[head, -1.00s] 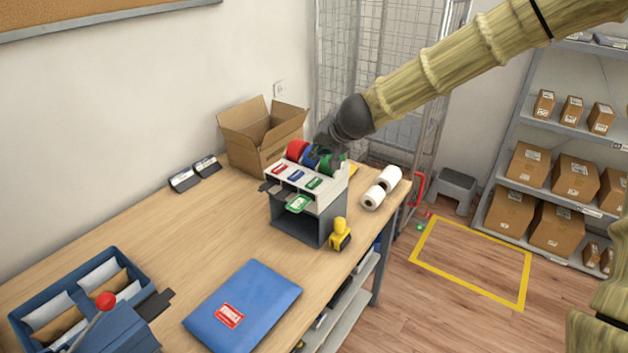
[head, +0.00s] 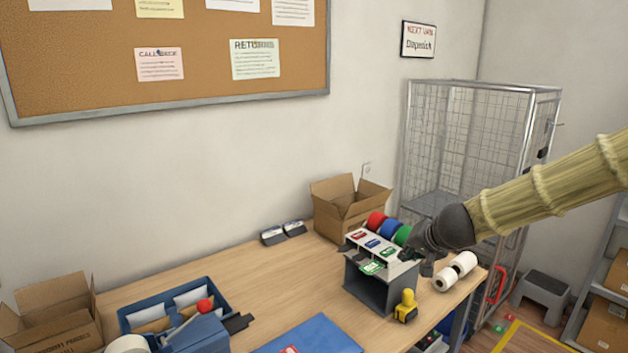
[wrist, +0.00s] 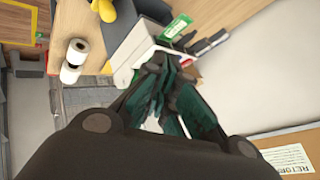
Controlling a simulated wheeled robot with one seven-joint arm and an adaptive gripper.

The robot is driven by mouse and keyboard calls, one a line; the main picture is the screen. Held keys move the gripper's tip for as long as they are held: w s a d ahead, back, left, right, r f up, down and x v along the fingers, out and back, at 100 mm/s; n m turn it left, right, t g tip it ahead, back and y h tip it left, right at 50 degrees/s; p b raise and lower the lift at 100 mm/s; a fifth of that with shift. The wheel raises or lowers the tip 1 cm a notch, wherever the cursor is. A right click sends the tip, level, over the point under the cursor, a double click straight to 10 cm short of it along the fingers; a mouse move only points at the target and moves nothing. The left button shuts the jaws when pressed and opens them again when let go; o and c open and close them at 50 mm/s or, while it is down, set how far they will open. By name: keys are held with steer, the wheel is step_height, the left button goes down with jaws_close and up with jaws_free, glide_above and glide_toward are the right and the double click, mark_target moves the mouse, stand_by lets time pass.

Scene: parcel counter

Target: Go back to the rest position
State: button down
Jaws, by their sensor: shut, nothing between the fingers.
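My gripper (head: 424,258) is at the end of my arm on the right of the head view, by the right side of the label dispenser (head: 372,287) on the counter. In the wrist view my gripper (wrist: 168,98) points toward the dispenser (wrist: 130,62), with its dark green fingers together and nothing between them. Red, blue and green rolls (head: 389,229) sit at the back of the dispenser. A green label (head: 372,268) sticks out at its front. I cannot tell whether the gripper touches the dispenser.
Two white paper rolls (head: 455,271) lie right of the dispenser, and a yellow hand tool (head: 406,306) stands in front. An open carton (head: 348,207) is behind it. A wire cage (head: 470,150) stands beyond the counter. A blue tray (head: 175,305) is at left.

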steer(key=s+f+n+g+h+b, duration=0.1)
steer(key=s+f, duration=0.5)
steer(key=f, duration=0.5)
steer(key=s+f+n+g+b, duration=0.1)
steer(key=s+f+g, duration=0.1)
steer(key=s+f, duration=0.65)
steer(key=s+f+g+h+b, duration=0.1)
steer(key=s+f, duration=0.2)
steer(key=f, duration=1)
steer(key=s+f+n+g+b, duration=0.1)
steer(key=s+f, duration=0.5)
steer(key=s, duration=0.4)
steer(key=s+f+n+g+b, duration=0.1)
steer(key=s+f+g, duration=0.1)
steer(key=s+f, duration=0.5)
steer(key=s+a+f+n+g, duration=0.1)
steer(key=s+f, duration=0.5)
steer(key=s, duration=0.8)
steer(key=shift+s+f+n+g+b, duration=0.2)
steer(key=shift+n+g+b, duration=0.2)
steer(key=shift+g, duration=0.1)
